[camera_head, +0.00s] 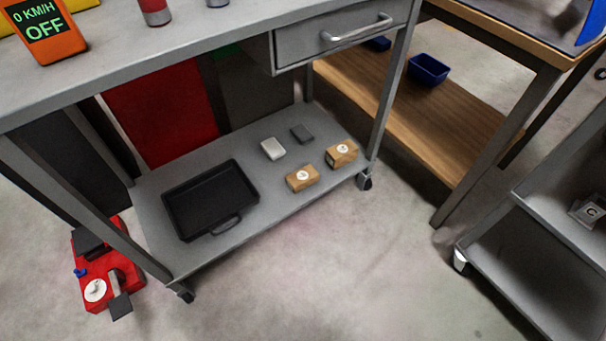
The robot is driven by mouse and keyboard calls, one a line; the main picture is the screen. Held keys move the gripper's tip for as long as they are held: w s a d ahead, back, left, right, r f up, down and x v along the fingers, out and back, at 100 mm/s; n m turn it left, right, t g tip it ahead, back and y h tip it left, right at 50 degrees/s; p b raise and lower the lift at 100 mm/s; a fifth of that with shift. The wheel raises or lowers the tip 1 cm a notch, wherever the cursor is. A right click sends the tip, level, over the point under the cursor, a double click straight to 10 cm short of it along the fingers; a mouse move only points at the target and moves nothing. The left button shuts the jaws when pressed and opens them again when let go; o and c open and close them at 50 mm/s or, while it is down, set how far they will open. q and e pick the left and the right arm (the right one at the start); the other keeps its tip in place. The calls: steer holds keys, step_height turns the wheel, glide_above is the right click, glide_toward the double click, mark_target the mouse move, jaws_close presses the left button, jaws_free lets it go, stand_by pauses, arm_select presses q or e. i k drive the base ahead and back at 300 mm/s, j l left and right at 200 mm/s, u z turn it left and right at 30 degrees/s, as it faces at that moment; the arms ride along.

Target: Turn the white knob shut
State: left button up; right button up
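A round white disc (95,290), which may be the white knob, sits on a red block-like unit (122,268) on the floor at the lower left. A thin mark shows on its face, but I cannot tell whether it is turned open or shut. The red unit also carries dark blocks and a small blue part, and the cart's leg stands close in front of it. Two wooden blocks on the lower shelf, a left one (302,178) and a right one (341,154), also carry small white round faces. Neither of my grippers is in view.
A grey wheeled cart (232,62) fills the left, with a black tray (210,199) on its lower shelf. A wooden-shelved table (440,140) with a blue bin (428,70) stands right, a grey rack (520,262) at far right. Floor between is clear.

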mark_target(91, 288)
steer(key=u, duration=2)
steer(key=i+j+z, duration=0.2)
steer(key=i+j, duration=0.15)
steer(key=j, duration=0.3)
steer(key=i+j+z, duration=0.25)
steer(key=j, duration=0.4)
steer(key=i+j+z, duration=0.1)
steer(key=j, duration=0.3)
steer(key=i+j+z, duration=0.1)
steer(key=j, duration=0.25)
steer(key=i+j+z, duration=0.1)
steer(key=i+j, duration=0.15)
steer(key=j, duration=0.15)
